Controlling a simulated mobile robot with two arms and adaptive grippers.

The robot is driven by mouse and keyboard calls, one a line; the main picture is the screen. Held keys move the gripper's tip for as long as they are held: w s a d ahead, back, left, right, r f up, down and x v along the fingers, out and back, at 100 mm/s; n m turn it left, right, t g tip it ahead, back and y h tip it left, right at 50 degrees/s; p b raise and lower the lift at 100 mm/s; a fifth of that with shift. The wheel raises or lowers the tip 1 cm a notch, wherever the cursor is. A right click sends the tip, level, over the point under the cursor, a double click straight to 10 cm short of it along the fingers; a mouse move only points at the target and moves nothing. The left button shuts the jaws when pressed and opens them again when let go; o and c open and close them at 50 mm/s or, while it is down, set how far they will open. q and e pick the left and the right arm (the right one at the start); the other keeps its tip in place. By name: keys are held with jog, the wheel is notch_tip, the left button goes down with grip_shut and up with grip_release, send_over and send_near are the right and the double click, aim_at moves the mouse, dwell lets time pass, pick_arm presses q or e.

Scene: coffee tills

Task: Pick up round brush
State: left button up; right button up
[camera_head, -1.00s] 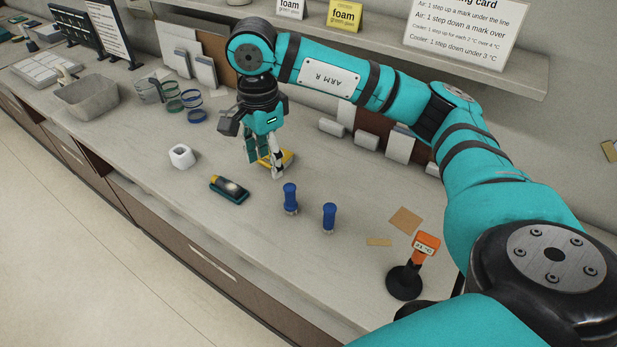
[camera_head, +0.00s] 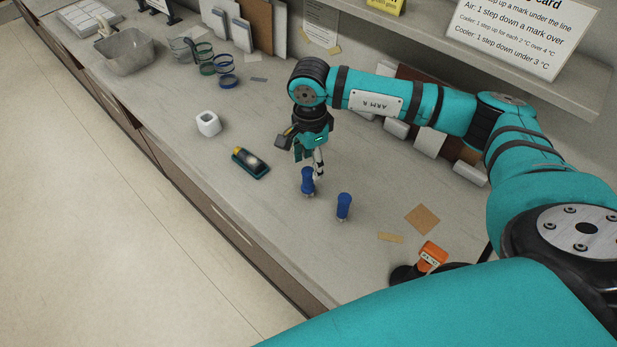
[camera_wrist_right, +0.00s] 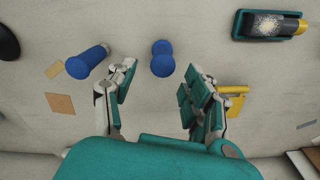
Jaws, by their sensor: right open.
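Two upright blue-handled tools with pale lower ends stand on the counter. The left one (camera_head: 308,181) also shows between my fingers in the right wrist view (camera_wrist_right: 162,58). The right one (camera_head: 344,206) shows to the left there (camera_wrist_right: 88,62). Either could be the round brush; their undersides are too small to tell apart. My right gripper (camera_head: 309,163) points down, open and empty, just behind and above the left blue tool. In the wrist view the open fingers (camera_wrist_right: 160,84) lie on either side of that tool, with no visible grip on it. My left gripper is out of view.
A teal tray (camera_wrist_right: 240,30) holding a dark, yellow-ended item lies nearby, left in the head view (camera_head: 251,165). A white cup-like block (camera_head: 208,124), an orange-topped gauge (camera_head: 432,255) and a brown square (camera_head: 422,219) lie around. A yellow object (camera_wrist_right: 236,100) is beside my fingers.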

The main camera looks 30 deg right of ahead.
aim_at(308, 171)
jog(key=shift+a+f, duration=0.15)
jog(key=shift+f, duration=0.3)
notch_tip(308, 171, down, 4)
jog(key=p, duration=0.3)
jog(key=shift+w+f, duration=0.1)
jog(key=shift+f, duration=0.5)
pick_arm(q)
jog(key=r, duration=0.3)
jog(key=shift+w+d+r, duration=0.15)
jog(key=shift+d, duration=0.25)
pick_arm(e)
jog(key=shift+c, duration=0.3)
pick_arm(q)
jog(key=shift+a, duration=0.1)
pick_arm(e)
grip_shut()
